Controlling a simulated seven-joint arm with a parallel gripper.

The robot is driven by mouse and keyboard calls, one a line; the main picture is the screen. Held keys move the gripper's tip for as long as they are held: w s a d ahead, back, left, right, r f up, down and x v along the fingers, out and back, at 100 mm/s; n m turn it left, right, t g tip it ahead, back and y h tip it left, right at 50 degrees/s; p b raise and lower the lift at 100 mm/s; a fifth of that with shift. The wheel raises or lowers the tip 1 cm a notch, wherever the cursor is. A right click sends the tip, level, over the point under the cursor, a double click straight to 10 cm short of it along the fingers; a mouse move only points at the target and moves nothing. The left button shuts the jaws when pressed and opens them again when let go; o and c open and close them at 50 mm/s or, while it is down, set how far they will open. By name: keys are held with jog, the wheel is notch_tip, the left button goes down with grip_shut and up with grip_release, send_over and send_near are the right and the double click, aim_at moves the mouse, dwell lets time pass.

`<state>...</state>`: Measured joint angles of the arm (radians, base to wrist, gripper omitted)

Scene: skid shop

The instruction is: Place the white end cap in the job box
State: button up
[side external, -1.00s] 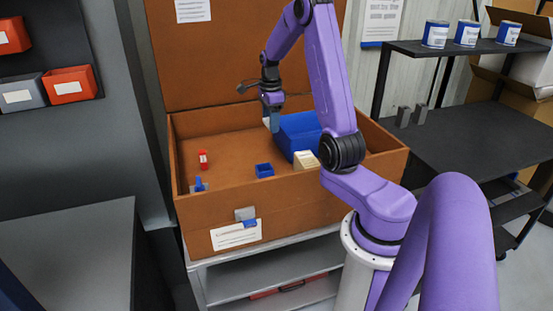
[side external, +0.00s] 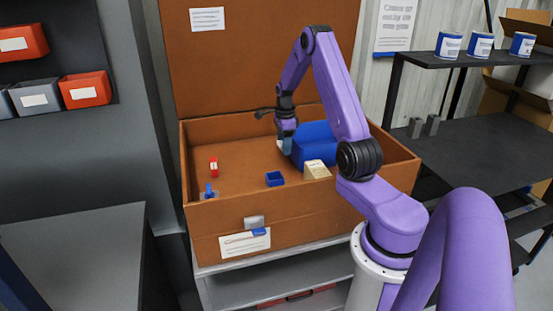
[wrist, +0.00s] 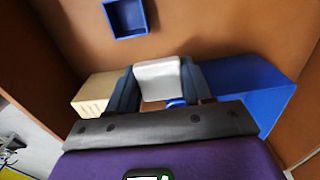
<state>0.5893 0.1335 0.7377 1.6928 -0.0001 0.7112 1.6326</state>
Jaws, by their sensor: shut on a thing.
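The job box (side external: 330,215) is a large brown chest with its lid raised at the back. My gripper (side external: 286,145) reaches down inside it, left of a large blue bin (side external: 316,143). In the wrist view my gripper (wrist: 158,88) is shut on the white end cap (wrist: 157,76), which sits between the two dark fingers. The cap shows only as a small pale patch at the fingertips (side external: 283,147) in the side view. I cannot tell whether it touches the floor of the box.
Inside the box are a small blue bin (side external: 275,179), a beige block (side external: 316,170), a red item (side external: 213,167) and a small blue item (side external: 209,190). The left middle of the box floor is clear. A dark shelf (side external: 480,140) stands to the right.

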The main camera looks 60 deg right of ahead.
jog(key=w+d+f, duration=0.1)
jog(key=w+d, duration=0.1)
jog(key=w, duration=0.1)
jog(key=shift+d+f, duration=0.3)
jog(key=shift+f, duration=0.1)
send_over(275, 164)
jog(key=s, duration=0.1)
jog(key=f, duration=0.2)
jog(key=a+f, duration=0.1)
jog(key=f, duration=0.1)
jog(key=shift+f, duration=0.2)
jog(key=shift+w+d+f, duration=0.45)
jog(key=shift+d+f, duration=0.05)
jog(key=shift+f, duration=1.75)
jog(key=shift+f, duration=0.15)
jog(key=o, duration=1.1)
